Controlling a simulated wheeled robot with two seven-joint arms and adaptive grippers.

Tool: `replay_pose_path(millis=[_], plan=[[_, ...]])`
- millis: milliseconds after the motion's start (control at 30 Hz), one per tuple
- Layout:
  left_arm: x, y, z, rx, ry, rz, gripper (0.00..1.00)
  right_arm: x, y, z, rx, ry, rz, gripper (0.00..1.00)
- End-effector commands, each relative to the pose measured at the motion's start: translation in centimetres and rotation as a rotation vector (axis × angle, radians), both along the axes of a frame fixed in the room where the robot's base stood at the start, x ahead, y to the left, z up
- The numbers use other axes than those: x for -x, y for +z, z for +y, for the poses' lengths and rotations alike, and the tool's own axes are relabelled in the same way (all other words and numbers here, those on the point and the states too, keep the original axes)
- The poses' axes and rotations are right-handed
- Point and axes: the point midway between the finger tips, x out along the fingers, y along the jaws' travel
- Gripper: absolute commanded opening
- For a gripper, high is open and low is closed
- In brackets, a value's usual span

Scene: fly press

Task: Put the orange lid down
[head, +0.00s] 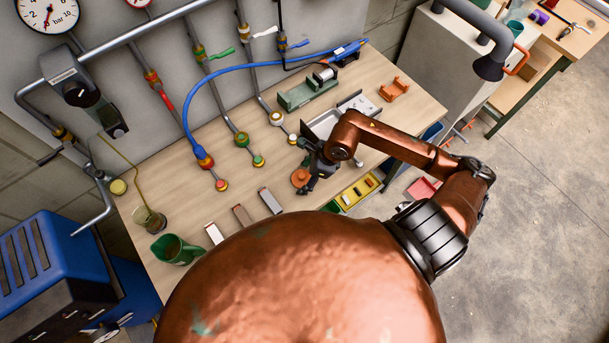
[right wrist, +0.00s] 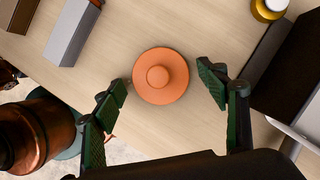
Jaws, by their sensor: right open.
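The orange lid (head: 300,177) is a round disc with a knob on top. It lies on the wooden table, near the front edge, and shows in full in the right wrist view (right wrist: 160,76). My right gripper (head: 308,185) is over it in the head view. In the right wrist view the right gripper (right wrist: 165,90) is open, with one green-padded finger on each side of the lid and a gap to both. My left gripper is not in view.
Grey and brown blocks (head: 270,201) lie left of the lid. A green jug (head: 174,249) stands at the front left. A metal tray (head: 323,124) is behind the gripper. A yellow bin (head: 359,192) sits to the right. Pipes with valves line the wall.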

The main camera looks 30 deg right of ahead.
Motion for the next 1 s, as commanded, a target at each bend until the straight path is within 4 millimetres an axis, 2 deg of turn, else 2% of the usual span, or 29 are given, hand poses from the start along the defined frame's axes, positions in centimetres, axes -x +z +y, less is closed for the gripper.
replay_pose_path(millis=[267, 700, 833, 1000], plan=[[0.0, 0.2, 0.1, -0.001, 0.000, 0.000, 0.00, 0.1, 0.9, -0.3, 0.001, 0.000, -0.002, 0.67], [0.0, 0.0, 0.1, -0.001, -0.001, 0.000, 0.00, 2.3, 8.8, -2.8, 0.004, 0.002, -0.002, 0.67], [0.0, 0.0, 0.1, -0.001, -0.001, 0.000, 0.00, 2.7, 10.3, -3.3, 0.002, -0.001, -0.001, 0.67], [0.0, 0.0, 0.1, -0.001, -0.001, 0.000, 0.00, 3.0, 11.2, -3.5, 0.002, 0.001, 0.000, 0.67]])
